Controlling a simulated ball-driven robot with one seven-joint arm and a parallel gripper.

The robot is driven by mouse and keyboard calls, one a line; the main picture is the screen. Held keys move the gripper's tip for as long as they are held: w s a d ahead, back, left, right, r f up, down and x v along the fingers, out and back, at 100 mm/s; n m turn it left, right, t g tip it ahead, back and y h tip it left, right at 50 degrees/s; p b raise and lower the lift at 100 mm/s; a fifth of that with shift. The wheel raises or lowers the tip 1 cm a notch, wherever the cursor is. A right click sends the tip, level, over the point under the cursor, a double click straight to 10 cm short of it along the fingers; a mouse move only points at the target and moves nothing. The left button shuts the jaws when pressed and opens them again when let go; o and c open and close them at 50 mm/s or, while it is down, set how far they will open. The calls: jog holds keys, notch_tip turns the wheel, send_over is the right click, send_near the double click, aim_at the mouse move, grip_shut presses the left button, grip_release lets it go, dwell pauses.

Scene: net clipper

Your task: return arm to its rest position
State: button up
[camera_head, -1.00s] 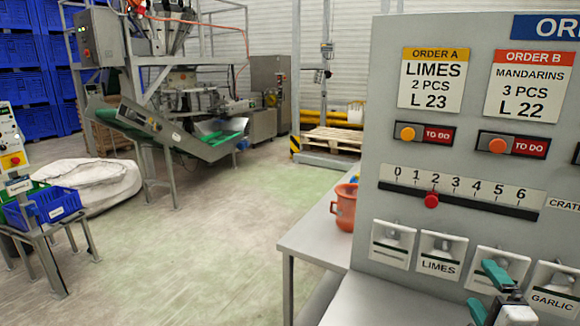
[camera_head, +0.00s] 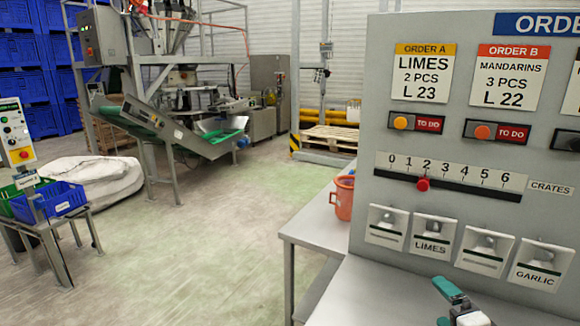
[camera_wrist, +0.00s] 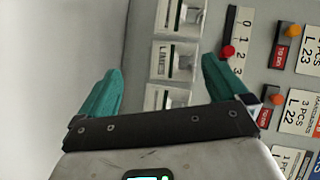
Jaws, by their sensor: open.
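My gripper (camera_head: 452,304) shows at the bottom right of the head view, low in front of the order board (camera_head: 366,120). In the wrist view my gripper (camera_wrist: 160,88) has its two teal fingers wide apart, with nothing between them. Beyond the fingers the board appears turned sideways, with its label holders, the numbered slider scale and the order cards. The red slider knob (camera_head: 423,184) sits near 2 on the scale; it also shows in the wrist view (camera_wrist: 228,52), beside the right finger. I cannot tell the gap between finger and board.
A grey table (camera_head: 310,226) under the board carries an orange pot (camera_head: 344,197). At left, a blue crate (camera_head: 50,203) sits on a stand, near a white sack (camera_head: 100,180). A conveyor machine (camera_head: 175,130) stands behind. The floor between is clear.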

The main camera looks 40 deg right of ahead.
jog(key=w+a+f+n+g+y+b, duration=0.1)
jog(key=w+a+f+n+y+b, duration=0.15)
jog(key=a+f+n+y, duration=0.35)
jog(key=w+a+f+n+g+y+b, duration=0.1)
jog(key=w+a+f+n+g+b, duration=0.15)
jog(key=a+f+n, duration=0.45)
jog(key=s+a+f+n+g+y+b, duration=0.1)
jog(key=s+a+f+n+g, duration=0.2)
jog(key=a+f, duration=0.4)
jog(key=s+a+f+n+g+y+b, duration=0.2)
jog(key=s+a+f+n+g, duration=0.2)
jog(key=a+f+n, duration=0.3)
jog(key=shift+s+a+f+n, duration=0.4)
jog(key=shift+a+f, duration=0.05)
jog(key=shift+a, duration=0.35)
jog(key=shift+d, duration=0.1)
